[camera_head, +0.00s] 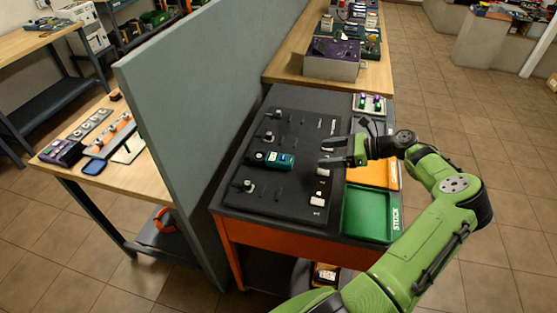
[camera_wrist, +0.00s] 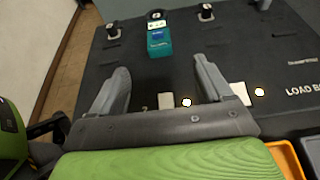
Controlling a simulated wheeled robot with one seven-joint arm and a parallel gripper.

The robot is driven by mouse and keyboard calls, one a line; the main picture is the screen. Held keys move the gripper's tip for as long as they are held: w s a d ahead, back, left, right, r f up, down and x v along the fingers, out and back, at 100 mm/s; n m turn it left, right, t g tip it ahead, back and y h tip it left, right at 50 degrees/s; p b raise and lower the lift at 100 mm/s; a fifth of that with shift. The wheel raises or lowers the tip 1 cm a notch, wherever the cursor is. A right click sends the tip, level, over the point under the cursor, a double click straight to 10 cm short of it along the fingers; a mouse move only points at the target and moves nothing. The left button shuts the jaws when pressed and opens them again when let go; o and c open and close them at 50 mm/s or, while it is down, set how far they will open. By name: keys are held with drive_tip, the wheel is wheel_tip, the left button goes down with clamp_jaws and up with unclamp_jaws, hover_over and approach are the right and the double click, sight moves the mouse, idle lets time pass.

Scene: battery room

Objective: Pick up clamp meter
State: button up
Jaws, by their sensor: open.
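The clamp meter (camera_head: 279,161) is a teal body with a dark jaw end, lying on a black panel (camera_head: 300,130) on top of the cart. In the wrist view the clamp meter (camera_wrist: 158,40) lies beyond the fingertips, with its dark jaw end pointing away. My gripper (camera_head: 328,153) is open and empty, to the right of the clamp meter in the head view and apart from it. In the wrist view the two grey fingers of my gripper (camera_wrist: 160,78) are spread wide, with bare black panel between them.
The black panel carries several knobs and white labels. A green tray (camera_head: 368,214) marked STOCK and an orange tray (camera_head: 372,174) sit at the cart's right side. A tall grey partition (camera_head: 200,100) stands left of the cart. A wooden bench (camera_head: 285,66) stands behind it.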

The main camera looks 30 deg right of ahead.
sight(286, 158)
drive_tip(key=b+x, duration=0.3)
drive_tip(key=x, duration=1.3)
drive_tip(key=shift+s+f, duration=0.15)
drive_tip(key=shift+c, duration=0.4)
drive_tip(key=c, duration=1.3)
